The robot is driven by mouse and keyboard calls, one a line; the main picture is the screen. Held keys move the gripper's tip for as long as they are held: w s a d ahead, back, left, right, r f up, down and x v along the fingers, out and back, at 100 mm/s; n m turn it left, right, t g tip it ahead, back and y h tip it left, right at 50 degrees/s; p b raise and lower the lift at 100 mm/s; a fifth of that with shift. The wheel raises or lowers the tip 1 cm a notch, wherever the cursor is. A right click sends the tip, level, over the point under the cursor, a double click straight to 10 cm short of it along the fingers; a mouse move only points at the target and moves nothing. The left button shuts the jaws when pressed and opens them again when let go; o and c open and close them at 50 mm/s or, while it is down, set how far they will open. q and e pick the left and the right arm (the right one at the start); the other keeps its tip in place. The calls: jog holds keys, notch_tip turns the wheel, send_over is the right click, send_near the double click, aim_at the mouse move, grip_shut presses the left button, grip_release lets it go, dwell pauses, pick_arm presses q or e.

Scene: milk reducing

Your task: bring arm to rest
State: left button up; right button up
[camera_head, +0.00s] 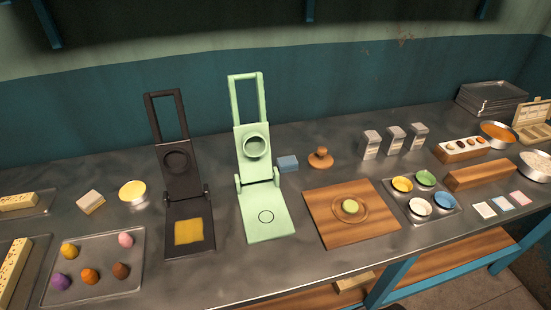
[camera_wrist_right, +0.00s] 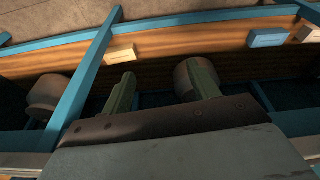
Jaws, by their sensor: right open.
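No arm or gripper of mine shows over the table in the head view. In the right wrist view my right gripper (camera_wrist_right: 162,86) has its two greenish fingers apart with nothing between them. It faces the blue table frame (camera_wrist_right: 82,82) and a wooden shelf (camera_wrist_right: 180,42), with the floor beyond. Whether it touches anything cannot be told. My left gripper is in neither view.
The metal table (camera_head: 330,262) holds a black press (camera_head: 180,180), a green press (camera_head: 251,165), a wooden board (camera_head: 325,228) with a greenish ball (camera_head: 350,206), and a tray of coloured balls (camera_head: 100,285). Small cartons (camera_head: 371,145) and bowls stand at the right.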

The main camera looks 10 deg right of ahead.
notch_tip(320, 180, down, 12)
jog(key=s, duration=0.3)
jog(key=s+d+f+g, duration=0.2)
jog(key=s+d+f, duration=0.1)
jog(key=s+f, duration=1.2)
jog(key=shift+s+f+b, duration=0.35)
jog(key=shift+s+f, duration=0.05)
jog(key=shift+f, duration=0.25)
